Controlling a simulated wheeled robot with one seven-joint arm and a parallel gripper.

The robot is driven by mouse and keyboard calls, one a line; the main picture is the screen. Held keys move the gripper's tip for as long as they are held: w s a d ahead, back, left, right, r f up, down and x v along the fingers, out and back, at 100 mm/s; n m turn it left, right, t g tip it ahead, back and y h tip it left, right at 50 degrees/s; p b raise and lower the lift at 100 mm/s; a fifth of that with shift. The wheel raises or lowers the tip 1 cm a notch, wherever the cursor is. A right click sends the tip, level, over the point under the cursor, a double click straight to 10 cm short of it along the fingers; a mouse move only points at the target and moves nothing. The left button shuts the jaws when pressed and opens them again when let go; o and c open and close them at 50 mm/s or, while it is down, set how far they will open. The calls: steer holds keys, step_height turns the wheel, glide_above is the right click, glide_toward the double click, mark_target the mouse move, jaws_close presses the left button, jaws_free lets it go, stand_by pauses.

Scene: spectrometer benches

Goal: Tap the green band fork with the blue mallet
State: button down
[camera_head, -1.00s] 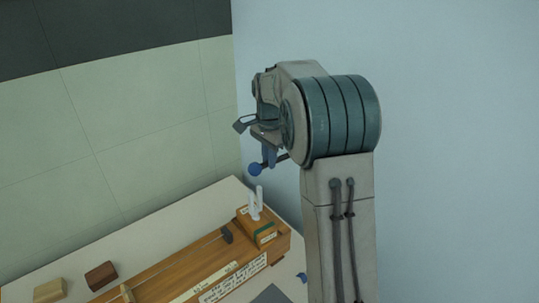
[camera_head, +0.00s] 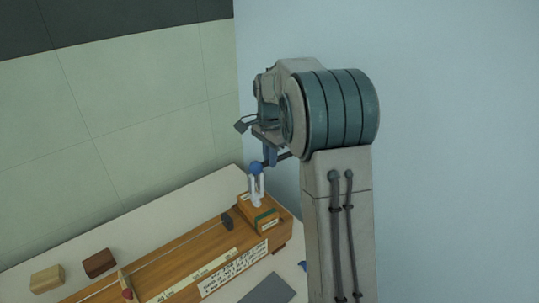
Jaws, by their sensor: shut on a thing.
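The green band fork (camera_head: 256,189) is a pale two-pronged fork standing upright on a wooden block with a green band (camera_head: 266,219), at the right end of the long wooden instrument. The blue mallet (camera_head: 256,167) has a round blue head, which shows right at the top of the fork's prongs; I cannot tell whether they touch. My gripper (camera_head: 270,155) is shut on the mallet's handle, above and to the right of the fork. My arm hides part of the handle and jaws.
The long wooden instrument (camera_head: 190,262) with a string, scale and handwritten label lies across the bench (camera_head: 150,228). Two wooden blocks, light (camera_head: 47,281) and dark brown (camera_head: 99,263), sit at the left. A grey mat (camera_head: 268,290) lies in front.

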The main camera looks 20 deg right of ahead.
step_height(320, 180, up, 7)
steer(key=p, duration=0.5)
steer(key=shift+r+p, duration=0.15)
steer(key=shift+p, duration=0.2)
